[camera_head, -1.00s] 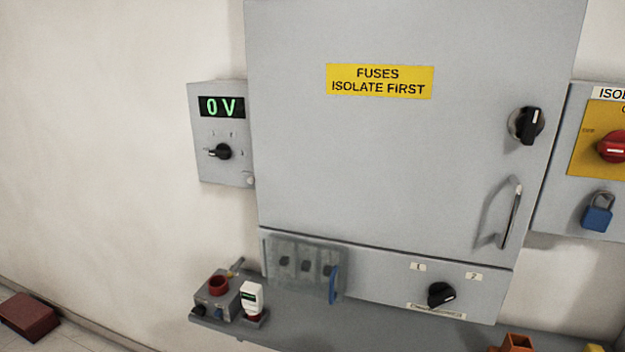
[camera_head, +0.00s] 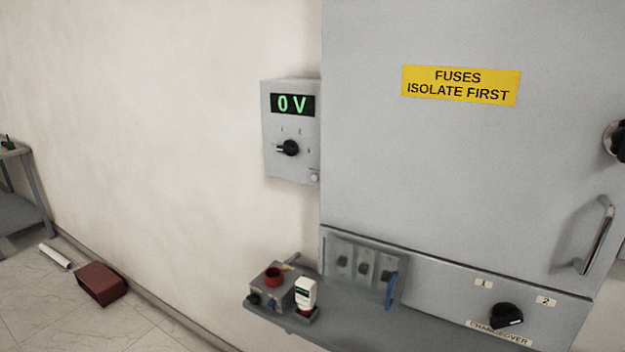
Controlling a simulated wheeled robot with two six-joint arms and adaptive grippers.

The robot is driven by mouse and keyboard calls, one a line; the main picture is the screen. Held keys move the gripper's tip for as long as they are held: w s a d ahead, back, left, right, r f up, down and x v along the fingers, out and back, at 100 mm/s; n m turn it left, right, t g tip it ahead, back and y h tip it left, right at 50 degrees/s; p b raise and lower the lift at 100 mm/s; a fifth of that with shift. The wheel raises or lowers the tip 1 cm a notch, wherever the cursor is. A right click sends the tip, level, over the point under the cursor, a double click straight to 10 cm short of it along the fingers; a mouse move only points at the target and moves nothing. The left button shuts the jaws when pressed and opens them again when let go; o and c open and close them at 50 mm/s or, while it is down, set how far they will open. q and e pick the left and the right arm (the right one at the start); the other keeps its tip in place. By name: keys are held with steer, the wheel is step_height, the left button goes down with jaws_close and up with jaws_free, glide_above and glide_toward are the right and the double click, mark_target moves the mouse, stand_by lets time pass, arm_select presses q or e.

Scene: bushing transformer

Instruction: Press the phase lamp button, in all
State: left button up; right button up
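A small grey meter box (camera_head: 291,165) is on the wall at the left side of the large grey cabinet (camera_head: 450,170). Its display (camera_head: 293,105) reads 0 V in green. A black rotary knob (camera_head: 288,148) is below the display, with small marks around it. A small pale round button (camera_head: 314,177) is at the box's lower right corner. I cannot read a label on it, so I cannot tell if it is the phase lamp button. Neither of my grippers is in view.
A shelf (camera_head: 400,326) below the cabinet holds a grey box with a red ring (camera_head: 274,276) and a white device (camera_head: 306,292). The cabinet has a handle (camera_head: 598,236) and a changeover knob (camera_head: 506,316). A red box (camera_head: 102,284) is on the floor.

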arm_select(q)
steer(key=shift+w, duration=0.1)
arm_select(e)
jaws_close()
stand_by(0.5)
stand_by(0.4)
